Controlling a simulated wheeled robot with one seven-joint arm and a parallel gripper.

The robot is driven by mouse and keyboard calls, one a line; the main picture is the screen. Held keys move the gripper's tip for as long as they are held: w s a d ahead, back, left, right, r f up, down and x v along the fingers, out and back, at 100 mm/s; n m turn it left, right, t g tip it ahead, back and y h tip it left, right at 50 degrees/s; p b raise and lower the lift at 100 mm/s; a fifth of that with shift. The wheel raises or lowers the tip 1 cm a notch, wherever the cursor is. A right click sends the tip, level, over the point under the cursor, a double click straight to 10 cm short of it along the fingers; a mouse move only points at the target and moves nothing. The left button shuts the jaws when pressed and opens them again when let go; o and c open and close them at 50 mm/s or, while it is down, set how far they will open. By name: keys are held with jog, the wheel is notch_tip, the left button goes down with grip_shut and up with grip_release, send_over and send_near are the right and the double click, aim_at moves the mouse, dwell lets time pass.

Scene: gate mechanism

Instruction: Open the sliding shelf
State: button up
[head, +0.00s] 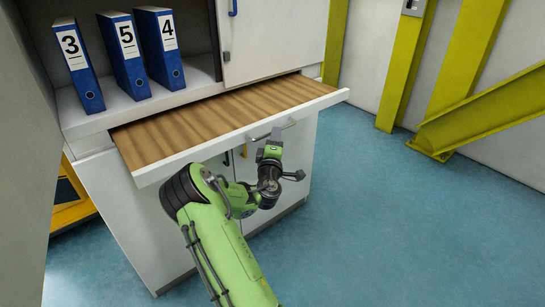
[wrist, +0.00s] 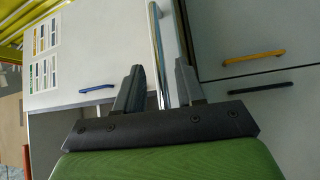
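The sliding shelf (head: 215,110) is pulled out of the cabinet, showing a wood-grain top and a white front edge. Its thin metal bar handle (head: 288,126) is on the front edge, right of the middle. My gripper (head: 271,146) is at the handle, below the front edge, and hides part of it. In the wrist view the bar handle (wrist: 157,45) runs between the two fingers of my gripper (wrist: 161,85). The fingers are apart, with gaps visible beside the bar. The exact contact at the fingertips is hard to see.
Blue binders numbered 3 (head: 79,65), 5 (head: 125,55) and 4 (head: 160,48) stand in the open compartment above. A closed white door (head: 270,40) is beside them. Yellow beams (head: 480,115) stand at the right. The blue floor (head: 400,220) in front is clear.

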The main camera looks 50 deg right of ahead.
jog(key=b+v, duration=0.7)
jog(key=v, duration=0.6)
jog(key=shift+s+a, duration=0.2)
jog(key=shift+a, duration=0.15)
